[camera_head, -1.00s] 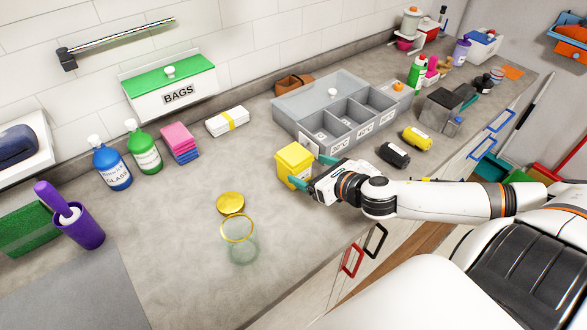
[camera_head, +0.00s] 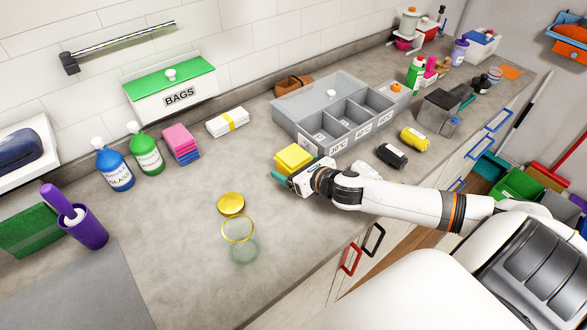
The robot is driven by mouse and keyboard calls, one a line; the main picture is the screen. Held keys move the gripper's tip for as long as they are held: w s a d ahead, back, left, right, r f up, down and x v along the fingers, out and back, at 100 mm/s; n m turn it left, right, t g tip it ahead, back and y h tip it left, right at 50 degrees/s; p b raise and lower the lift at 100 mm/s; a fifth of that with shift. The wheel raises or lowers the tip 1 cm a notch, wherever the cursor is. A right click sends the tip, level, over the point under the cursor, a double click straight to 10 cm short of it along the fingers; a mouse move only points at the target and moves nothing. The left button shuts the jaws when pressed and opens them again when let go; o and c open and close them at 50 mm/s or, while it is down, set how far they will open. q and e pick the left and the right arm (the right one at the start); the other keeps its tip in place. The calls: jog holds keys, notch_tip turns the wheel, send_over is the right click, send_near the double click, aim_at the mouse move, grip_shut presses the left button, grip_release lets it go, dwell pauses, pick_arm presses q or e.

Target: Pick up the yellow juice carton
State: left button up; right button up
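The yellow juice carton (camera_head: 292,157) stands on the grey worktop, just left of the grey divided box. In the head view my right gripper (camera_head: 296,169) is right at the carton and hides most of its lower body. One teal finger shows along the carton's near left side. The other finger is hidden, so I cannot tell whether the fingers press on the carton. My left gripper is not in view.
A grey divided box (camera_head: 312,143) stands close behind the carton. Black (camera_head: 392,155) and yellow (camera_head: 414,139) cylinders lie to the right. A glass jar (camera_head: 240,243) and gold lid (camera_head: 230,204) are in front left. Bare worktop lies left of the carton.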

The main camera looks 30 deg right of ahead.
jog(key=c, duration=1)
